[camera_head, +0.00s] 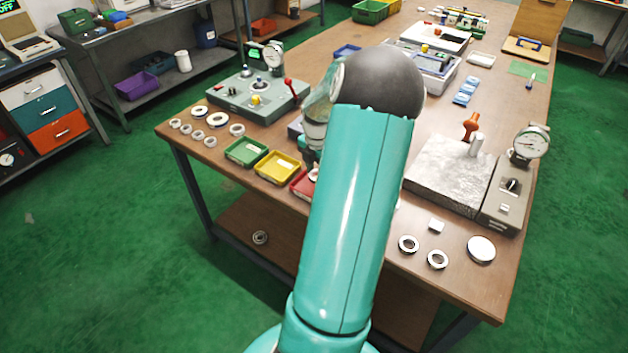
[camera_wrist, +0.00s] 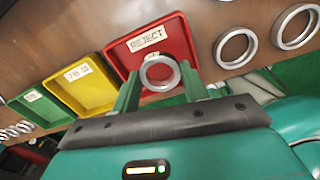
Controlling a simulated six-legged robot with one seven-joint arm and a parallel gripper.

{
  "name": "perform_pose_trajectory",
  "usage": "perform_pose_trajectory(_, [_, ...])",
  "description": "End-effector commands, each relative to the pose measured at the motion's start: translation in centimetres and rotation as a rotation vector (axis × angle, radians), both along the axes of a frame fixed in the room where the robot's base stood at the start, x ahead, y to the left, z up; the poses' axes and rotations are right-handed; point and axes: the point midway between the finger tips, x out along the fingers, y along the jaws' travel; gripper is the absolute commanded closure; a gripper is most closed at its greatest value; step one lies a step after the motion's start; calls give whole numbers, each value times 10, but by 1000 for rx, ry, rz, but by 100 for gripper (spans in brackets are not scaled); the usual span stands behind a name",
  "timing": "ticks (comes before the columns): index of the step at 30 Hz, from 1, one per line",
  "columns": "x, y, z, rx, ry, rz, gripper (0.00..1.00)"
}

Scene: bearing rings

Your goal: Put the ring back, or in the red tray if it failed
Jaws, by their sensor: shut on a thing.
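In the wrist view, my gripper (camera_wrist: 160,76) is shut on a metal bearing ring (camera_wrist: 161,89), with one green finger at each side. The ring appears in front of the red tray (camera_wrist: 185,40), which has a REJECT label (camera_wrist: 147,40). Its height above the tray is hard to tell.
A yellow tray (camera_head: 277,178) and a green tray (camera_head: 245,163) stand left of the red tray. Several rings (camera_head: 217,119) lie at the table's left end. Two rings (camera_head: 437,260) and a disc (camera_head: 481,249) lie at right, near a gauge (camera_head: 530,143) and granite block (camera_head: 447,186).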

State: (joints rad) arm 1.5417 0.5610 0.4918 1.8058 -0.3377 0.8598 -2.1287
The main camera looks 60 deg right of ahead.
Motion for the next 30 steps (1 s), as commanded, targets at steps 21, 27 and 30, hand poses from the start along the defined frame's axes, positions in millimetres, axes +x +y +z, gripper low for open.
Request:
perform_pose_trajectory(21, [9,3,-44,-1,0,0,85])
perform_pose_trajectory(27, [9,3,-45,-1,0,-1,34])
perform_pose_trajectory(30, [9,3,-45,-1,0,-1,34])
